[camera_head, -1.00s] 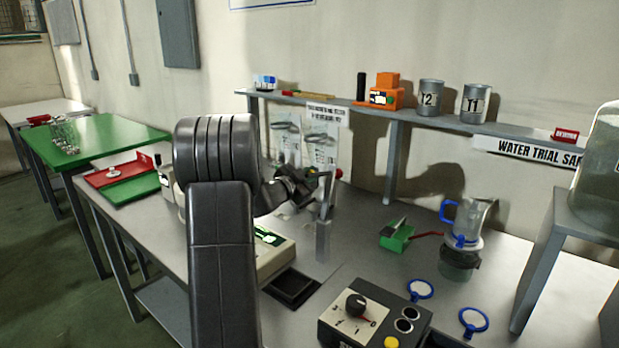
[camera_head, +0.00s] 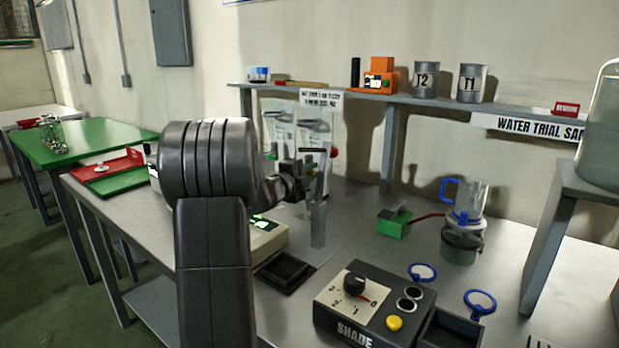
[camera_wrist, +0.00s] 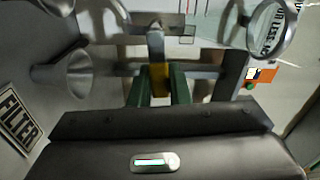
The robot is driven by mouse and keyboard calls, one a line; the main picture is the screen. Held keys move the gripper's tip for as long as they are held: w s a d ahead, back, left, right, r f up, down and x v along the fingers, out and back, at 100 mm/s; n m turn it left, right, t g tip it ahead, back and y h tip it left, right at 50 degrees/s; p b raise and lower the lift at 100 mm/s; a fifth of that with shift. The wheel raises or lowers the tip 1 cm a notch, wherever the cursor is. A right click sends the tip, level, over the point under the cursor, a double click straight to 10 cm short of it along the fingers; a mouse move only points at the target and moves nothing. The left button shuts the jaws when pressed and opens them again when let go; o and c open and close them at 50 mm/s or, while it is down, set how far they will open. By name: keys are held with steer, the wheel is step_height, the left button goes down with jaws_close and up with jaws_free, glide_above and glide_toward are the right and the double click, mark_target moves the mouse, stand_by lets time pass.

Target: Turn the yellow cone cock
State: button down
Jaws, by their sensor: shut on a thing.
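In the wrist view, the yellow cone cock (camera_wrist: 160,80) shows as a small yellow block between the two green fingers of my gripper (camera_wrist: 158,92). The fingers are shut on it, one on each side. Grey metal clamp parts lie just beyond the fingertips. In the head view my gripper (camera_head: 308,178) reaches to the upright grey stand (camera_head: 318,222) at the back of the bench. My own arm hides part of that area, and I cannot make out the cock there.
A control box (camera_head: 375,305) marked SHADE sits at the front of the bench. A glass jug (camera_head: 467,225) and green block (camera_head: 394,223) stand to the right. A wall shelf (camera_head: 440,103) holds tins.

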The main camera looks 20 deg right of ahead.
steer(key=shift+f+m+b, duration=0.35)
steer(key=shift+m+b, duration=0.05)
steer(key=shift+m, duration=0.2)
steer(key=c, duration=1.4)
jaws_free()
steer(key=shift+o, duration=0.2)
steer(key=shift+r, duration=0.15)
step_height(320, 180, up, 10)
steer(key=p, duration=0.3)
